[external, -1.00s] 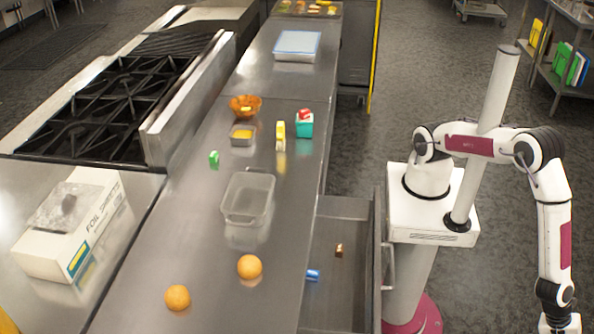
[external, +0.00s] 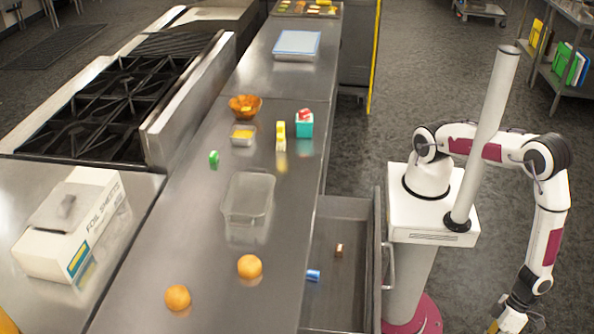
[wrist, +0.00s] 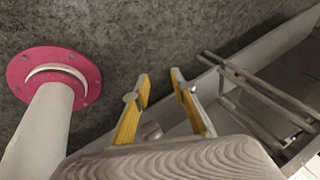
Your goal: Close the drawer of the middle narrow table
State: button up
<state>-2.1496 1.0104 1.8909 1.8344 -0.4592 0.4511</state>
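The drawer (external: 338,300) of the narrow steel table (external: 205,255) is pulled open to the right, toward my base. A blue can-like item (external: 313,275) and a small brown item (external: 339,250) lie in it. Its bar handle (external: 388,266) is on the outer front. The handle (wrist: 268,95) also shows at the right of the wrist view, beside the drawer front. My gripper (wrist: 160,92) has yellow-padded fingers spread apart with nothing between them. It is apart from the handle. In the external view my gripper is low at the bottom right, partly cut off by the frame edge.
My pedestal, with its pink base (wrist: 53,75), stands close to the drawer front. On the tabletop are two oranges (external: 249,266), a clear container (external: 248,198), a bowl (external: 245,106) and several small items. Floor (external: 455,280) is open right of my pedestal.

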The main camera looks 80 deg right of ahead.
jog(key=w+d+r+m+t+h, duration=0.1)
jog(key=w+d+m+t, duration=0.2)
jog(key=w+d+m, duration=0.35)
jog(key=m+t+h, duration=0.3)
jog(key=m+t, duration=0.6)
send_near(392, 262)
jog(key=w+f, duration=0.1)
jog(key=w, duration=0.1)
jog(key=shift+w+f, duration=0.1)
jog(key=shift+w, duration=0.1)
jog(key=shift+x, duration=3.8)
jog(key=shift+c, duration=0.3)
grip_shut()
